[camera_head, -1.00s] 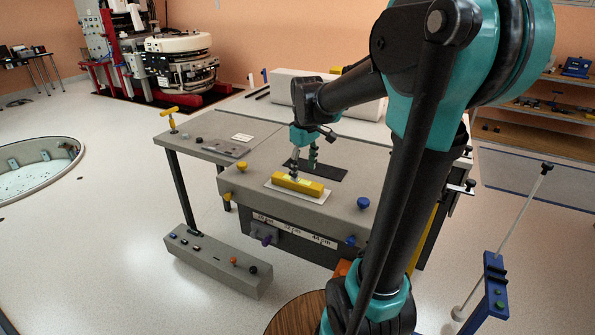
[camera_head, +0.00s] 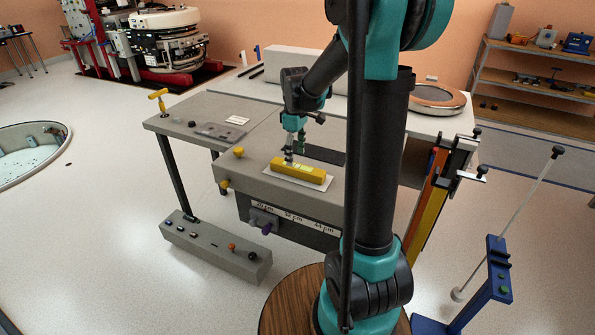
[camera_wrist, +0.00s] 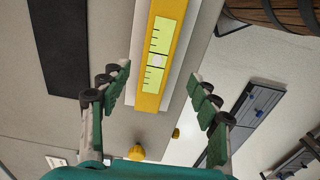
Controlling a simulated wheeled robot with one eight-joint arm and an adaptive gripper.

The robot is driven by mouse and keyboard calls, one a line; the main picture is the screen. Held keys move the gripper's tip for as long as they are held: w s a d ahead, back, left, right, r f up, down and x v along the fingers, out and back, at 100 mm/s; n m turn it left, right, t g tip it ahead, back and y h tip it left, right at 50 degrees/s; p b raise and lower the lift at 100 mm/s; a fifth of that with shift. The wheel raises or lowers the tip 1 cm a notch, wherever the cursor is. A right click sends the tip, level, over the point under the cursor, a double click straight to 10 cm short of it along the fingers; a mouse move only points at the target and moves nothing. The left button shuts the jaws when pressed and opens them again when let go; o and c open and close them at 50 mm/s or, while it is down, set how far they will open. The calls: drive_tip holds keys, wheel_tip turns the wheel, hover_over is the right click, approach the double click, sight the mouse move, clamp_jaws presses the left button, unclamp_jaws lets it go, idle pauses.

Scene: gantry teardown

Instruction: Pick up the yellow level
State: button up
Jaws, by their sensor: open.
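The yellow level (camera_head: 299,170) is a long yellow bar with a pale ruled window. It lies flat on a white pad (camera_head: 327,184) near the front edge of the grey table. In the wrist view the level (camera_wrist: 146,101) runs lengthwise at top centre, between my finger lines and beyond their tips. My gripper (camera_head: 289,158) points down over the left end of the level in the head view. In the wrist view my gripper (camera_wrist: 163,80) has its green fingers spread wide with nothing between the pads. Whether a finger touches the level cannot be told.
The grey table (camera_head: 238,172) bears a dark mat (camera_head: 326,154) behind the level and a yellow knob (camera_head: 238,152) at the front left. A grey box (camera_head: 215,247) with knobs lies on the floor. A blue stand (camera_head: 492,275) with a rod is at right.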

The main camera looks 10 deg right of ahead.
sight(298, 166)
drive_tip(key=shift+d+f, duration=0.2)
drive_tip(key=shift+f, duration=1.35)
drive_tip(key=shift+d+f, duration=0.15)
drive_tip(key=shift+f, duration=1.35)
clamp_jaws()
